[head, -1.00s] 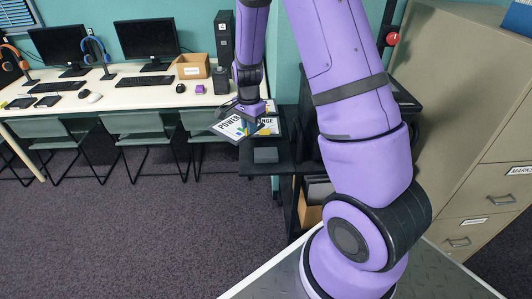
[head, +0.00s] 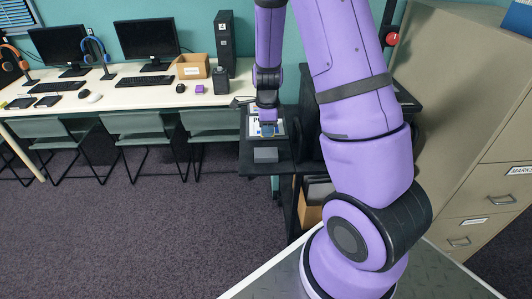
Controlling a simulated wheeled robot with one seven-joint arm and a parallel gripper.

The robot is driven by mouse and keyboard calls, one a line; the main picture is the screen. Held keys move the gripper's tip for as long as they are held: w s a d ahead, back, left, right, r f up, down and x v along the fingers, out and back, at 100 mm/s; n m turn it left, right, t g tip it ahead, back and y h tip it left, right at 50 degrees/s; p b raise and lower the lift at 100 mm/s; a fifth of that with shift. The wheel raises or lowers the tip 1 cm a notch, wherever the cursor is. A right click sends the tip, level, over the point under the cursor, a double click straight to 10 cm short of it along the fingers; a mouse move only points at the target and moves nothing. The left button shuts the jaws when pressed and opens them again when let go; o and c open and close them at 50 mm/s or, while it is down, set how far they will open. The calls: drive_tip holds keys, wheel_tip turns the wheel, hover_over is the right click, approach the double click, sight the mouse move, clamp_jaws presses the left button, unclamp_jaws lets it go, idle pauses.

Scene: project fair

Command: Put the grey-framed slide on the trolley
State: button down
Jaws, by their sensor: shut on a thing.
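My gripper (head: 267,131) points down over the top of the black trolley (head: 252,168), at the picture's middle. It is shut on the grey-framed slide, a small flat piece that shows only as a blue-grey patch (head: 267,130) at the fingertips. A white printed panel with a dark edge (head: 252,128) lies flat behind and around the fingers. The gripper hides most of its lettering. I cannot tell whether the slide touches the panel or the trolley top, or hangs just above.
A grey box (head: 265,155) sits on the trolley's front part. A long desk (head: 140,95) with monitors, a cardboard box (head: 193,66) and a small purple block (head: 199,89) stands to the left. A filing cabinet (head: 455,130) stands at right. The carpet at front left is clear.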

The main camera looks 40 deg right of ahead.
drive_tip(key=shift+f, duration=5.6)
drive_tip(key=shift+f, duration=0.1)
drive_tip(key=c, duration=1.2)
unclamp_jaws()
